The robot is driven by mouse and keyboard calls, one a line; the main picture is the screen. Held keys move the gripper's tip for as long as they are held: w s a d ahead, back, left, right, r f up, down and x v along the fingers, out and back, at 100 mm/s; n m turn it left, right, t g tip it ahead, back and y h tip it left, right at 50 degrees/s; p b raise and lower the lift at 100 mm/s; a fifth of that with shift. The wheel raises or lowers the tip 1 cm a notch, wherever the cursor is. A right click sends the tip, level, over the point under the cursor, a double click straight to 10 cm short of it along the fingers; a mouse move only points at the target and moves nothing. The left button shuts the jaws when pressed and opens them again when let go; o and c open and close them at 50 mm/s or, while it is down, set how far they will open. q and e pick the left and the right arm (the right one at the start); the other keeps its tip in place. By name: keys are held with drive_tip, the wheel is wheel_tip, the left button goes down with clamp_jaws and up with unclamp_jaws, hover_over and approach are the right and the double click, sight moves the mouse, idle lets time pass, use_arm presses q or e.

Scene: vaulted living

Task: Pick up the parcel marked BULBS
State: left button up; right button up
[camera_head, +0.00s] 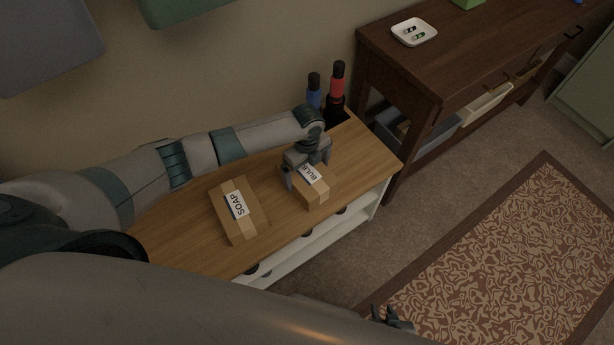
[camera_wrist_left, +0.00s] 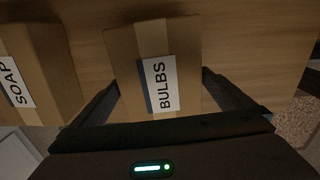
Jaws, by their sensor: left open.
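The parcel marked BULBS (camera_head: 318,193) is a brown cardboard box with a white label, lying on the wooden top of a low shelf unit (camera_head: 195,240). It fills the middle of the left wrist view (camera_wrist_left: 185,48), with its label readable. My left gripper (camera_head: 308,180) is open over the parcel, and its fingers stand on either side of it. In the left wrist view the fingers (camera_wrist_left: 160,98) flank the box; I cannot tell whether they touch it. My right gripper (camera_head: 392,318) is low at the bottom of the head view, away from the shelf unit, and its jaws are unclear.
A similar parcel marked SOAP (camera_head: 241,222) lies left of the BULBS parcel, with bare wood between them. Two bottles with blue (camera_head: 314,88) and red (camera_head: 337,80) parts stand behind my left wrist. A dark wooden console (camera_head: 450,50) with a white tray (camera_head: 414,32) is at right.

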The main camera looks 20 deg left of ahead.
use_arm(q)
drive_tip(key=shift+f, duration=0.45)
drive_tip(key=shift+c, duration=0.3)
drive_tip(key=c, duration=0.9)
drive_tip(key=shift+r, duration=0.2)
